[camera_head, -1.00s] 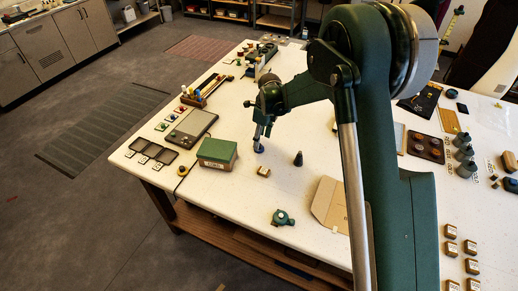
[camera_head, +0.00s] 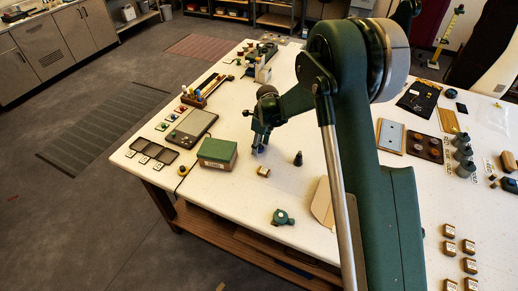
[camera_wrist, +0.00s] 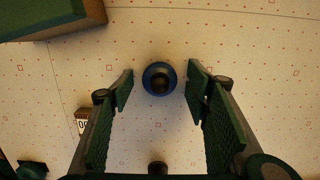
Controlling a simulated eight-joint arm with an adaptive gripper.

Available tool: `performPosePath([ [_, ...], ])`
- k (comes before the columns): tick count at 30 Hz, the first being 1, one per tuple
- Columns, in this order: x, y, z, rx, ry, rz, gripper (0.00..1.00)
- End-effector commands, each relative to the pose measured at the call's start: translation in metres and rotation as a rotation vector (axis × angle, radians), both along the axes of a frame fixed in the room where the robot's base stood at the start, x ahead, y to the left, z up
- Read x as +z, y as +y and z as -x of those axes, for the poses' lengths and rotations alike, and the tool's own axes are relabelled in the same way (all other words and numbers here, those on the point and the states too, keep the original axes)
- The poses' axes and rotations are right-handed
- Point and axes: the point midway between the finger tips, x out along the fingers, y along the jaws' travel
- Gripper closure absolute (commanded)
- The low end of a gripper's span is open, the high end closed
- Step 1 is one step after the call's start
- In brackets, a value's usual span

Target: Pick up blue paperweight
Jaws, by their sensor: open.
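The blue paperweight (camera_wrist: 149,71) is round, with a dark knob at its middle, and stands on the white table in the wrist view. My gripper (camera_wrist: 160,77) is open, its green-padded fingers on either side of the paperweight with gaps at both sides. In the head view my gripper (camera_head: 259,140) points down near the table, right of the green box. The paperweight is mostly hidden there behind the fingers. The fingers appear empty.
The green box (camera_head: 217,152) stands to the left. A small tan block (camera_head: 263,171), a dark cone-shaped piece (camera_head: 298,158) and a teal round object (camera_head: 283,217) are nearby. A cardboard piece (camera_head: 321,203) lies to the right, partly hidden by my arm.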

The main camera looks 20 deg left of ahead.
Motion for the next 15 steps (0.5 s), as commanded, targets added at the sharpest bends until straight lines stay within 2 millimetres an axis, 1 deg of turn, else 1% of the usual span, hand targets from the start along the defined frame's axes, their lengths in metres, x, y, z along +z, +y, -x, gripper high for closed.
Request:
performPosePath([
  [5,0.0001,0.0,0.0,0.0,0.0,0.0,0.53],
  [13,0.0002,0.0,0.0,0.0,0.0,0.0,0.86],
  [15,0.0004,0.0,0.0,0.0,0.0,0.0,0.86],
])
